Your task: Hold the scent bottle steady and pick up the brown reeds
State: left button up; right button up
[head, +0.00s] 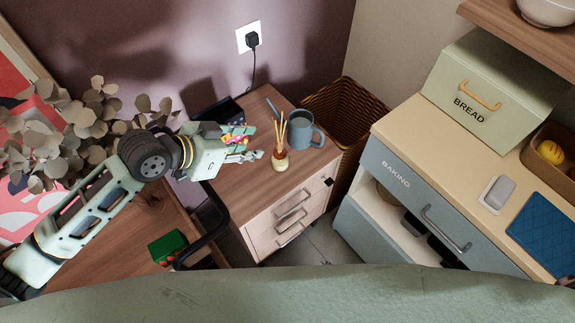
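The scent bottle (281,161) is a small amber and pale bottle. It stands upright on top of the small wooden drawer cabinet. Several thin brown reeds (281,130) stand in its neck and fan out upward. My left gripper (255,145) comes in from the left, just left of the bottle. Its fingers look parted, with no reed or bottle visibly held between them. Whether a fingertip touches the bottle is too small to tell. My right gripper is not in view.
A blue-grey mug (301,131) stands close behind and right of the bottle. A small pink and yellow thing (236,138) shows by the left fingers. A dark box (222,112) is at the back left of the cabinet (243,190). A wicker basket (345,105) stands to the right.

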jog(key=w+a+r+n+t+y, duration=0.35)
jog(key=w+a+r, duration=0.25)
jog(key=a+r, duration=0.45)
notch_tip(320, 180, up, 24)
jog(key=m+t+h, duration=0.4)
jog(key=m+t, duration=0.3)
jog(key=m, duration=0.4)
send_over(284, 166)
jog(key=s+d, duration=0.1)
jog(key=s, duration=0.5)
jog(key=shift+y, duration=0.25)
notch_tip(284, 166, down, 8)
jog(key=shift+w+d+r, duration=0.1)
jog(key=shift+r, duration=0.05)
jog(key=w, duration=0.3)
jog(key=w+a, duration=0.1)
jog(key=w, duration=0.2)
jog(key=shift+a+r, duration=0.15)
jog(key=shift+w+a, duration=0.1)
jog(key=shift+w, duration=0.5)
